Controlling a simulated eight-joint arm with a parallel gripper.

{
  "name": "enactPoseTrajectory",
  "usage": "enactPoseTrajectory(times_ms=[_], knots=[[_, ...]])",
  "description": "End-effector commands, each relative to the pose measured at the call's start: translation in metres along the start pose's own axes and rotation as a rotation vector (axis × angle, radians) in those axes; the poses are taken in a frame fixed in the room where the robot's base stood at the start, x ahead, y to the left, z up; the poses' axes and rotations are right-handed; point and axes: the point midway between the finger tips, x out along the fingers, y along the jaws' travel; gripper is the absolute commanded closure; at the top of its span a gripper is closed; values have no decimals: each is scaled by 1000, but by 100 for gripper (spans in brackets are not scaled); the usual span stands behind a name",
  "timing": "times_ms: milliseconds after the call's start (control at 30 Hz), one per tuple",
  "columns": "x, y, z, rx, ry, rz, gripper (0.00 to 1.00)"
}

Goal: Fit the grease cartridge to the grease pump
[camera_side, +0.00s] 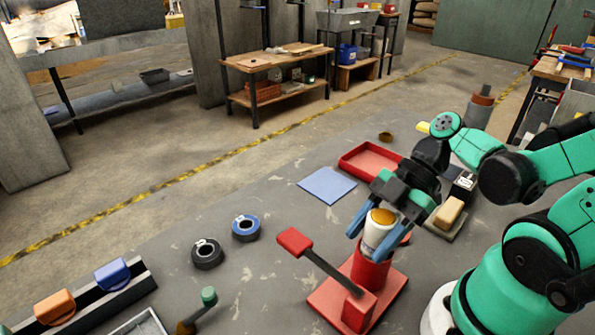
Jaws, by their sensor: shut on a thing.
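The grease cartridge (375,235) is white with an orange-yellow top. It is held slightly tilted between the blue fingers of my gripper (367,243), which is shut on it. The grease pump (371,272) is red, with an upright barrel on a flat base and a dark lever ending in a red grip to the left. The cartridge is over the barrel's mouth, and its lower end meets the barrel's top edge in the picture. I cannot tell whether it is inside the barrel or just above it.
A red tray (348,158) and a blue cloth (327,185) lie behind the pump. A black tape roll (207,254) and a blue one (245,228) lie left. A wooden-backed brush or block (448,213) is close right of my gripper. The table between tape and cloth is clear.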

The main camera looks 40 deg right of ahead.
Motion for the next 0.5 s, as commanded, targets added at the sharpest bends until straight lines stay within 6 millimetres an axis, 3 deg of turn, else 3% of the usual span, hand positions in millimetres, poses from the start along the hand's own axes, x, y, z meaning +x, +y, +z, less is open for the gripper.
enactPoseTrajectory(times_ms=[500], knots=[[4,-1,4,0,0,0,100]])
